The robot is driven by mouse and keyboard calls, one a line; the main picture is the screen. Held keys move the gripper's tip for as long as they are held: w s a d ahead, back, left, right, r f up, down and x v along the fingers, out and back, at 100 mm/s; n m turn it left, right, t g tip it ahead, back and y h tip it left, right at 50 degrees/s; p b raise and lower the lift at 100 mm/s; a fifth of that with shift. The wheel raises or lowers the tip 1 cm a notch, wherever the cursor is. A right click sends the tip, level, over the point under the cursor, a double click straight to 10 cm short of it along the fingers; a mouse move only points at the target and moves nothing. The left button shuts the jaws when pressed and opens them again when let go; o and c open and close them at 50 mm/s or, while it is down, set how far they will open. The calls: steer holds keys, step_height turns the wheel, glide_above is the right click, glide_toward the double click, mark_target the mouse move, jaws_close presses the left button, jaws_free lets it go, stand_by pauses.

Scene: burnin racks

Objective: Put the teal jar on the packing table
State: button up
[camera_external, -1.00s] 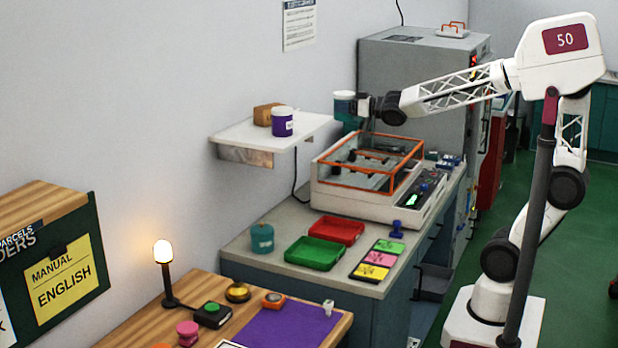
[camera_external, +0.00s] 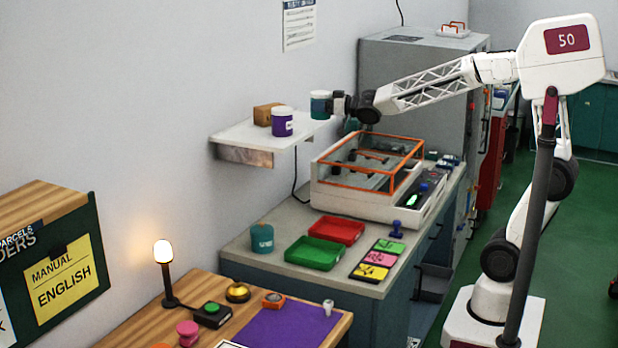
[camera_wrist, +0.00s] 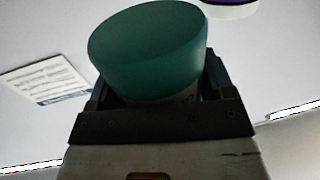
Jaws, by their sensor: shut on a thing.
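My gripper (camera_external: 335,104) is shut on a teal jar (camera_external: 320,106) with a white lid. It holds the jar in the air by the right end of the wall shelf; whether they touch is unclear. In the wrist view the teal jar (camera_wrist: 150,50) sits between the dark fingers of my gripper (camera_wrist: 157,92). A wooden-topped table (camera_external: 225,290) with a purple mat (camera_external: 288,330) is at the front; no label shows whether it is the packing table. Another teal jar-like container (camera_external: 262,239) stands on the grey bench.
The wall shelf (camera_external: 235,135) bears a purple jar (camera_external: 282,122) and a brown box (camera_external: 266,114). An orange-framed machine (camera_external: 365,165), red tray (camera_external: 337,230) and green tray (camera_external: 314,253) are on the bench. A lit lamp (camera_external: 163,255) stands on the wooden table. Much of the purple mat is clear.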

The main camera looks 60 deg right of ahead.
steer(key=shift+w+d+f, duration=0.1)
steer(key=shift+w+f, duration=0.05)
steer(key=shift+w, duration=1.4)
steer(key=shift+w+d+f, duration=0.1)
steer(key=shift+w, duration=1.45)
steer(key=shift+w, duration=0.35)
steer(key=shift+f, duration=1.8)
steer(key=shift+f, duration=0.2)
steer(key=o, duration=1)
steer(key=shift+r, duration=0.2)
steer(key=shift+s+d, duration=0.3)
steer(key=shift+s, duration=1.65)
steer(key=shift+s+d, duration=0.3)
steer(key=shift+s, duration=1.7)
steer(key=shift+s+d, duration=0.3)
steer(key=shift+s, duration=1.65)
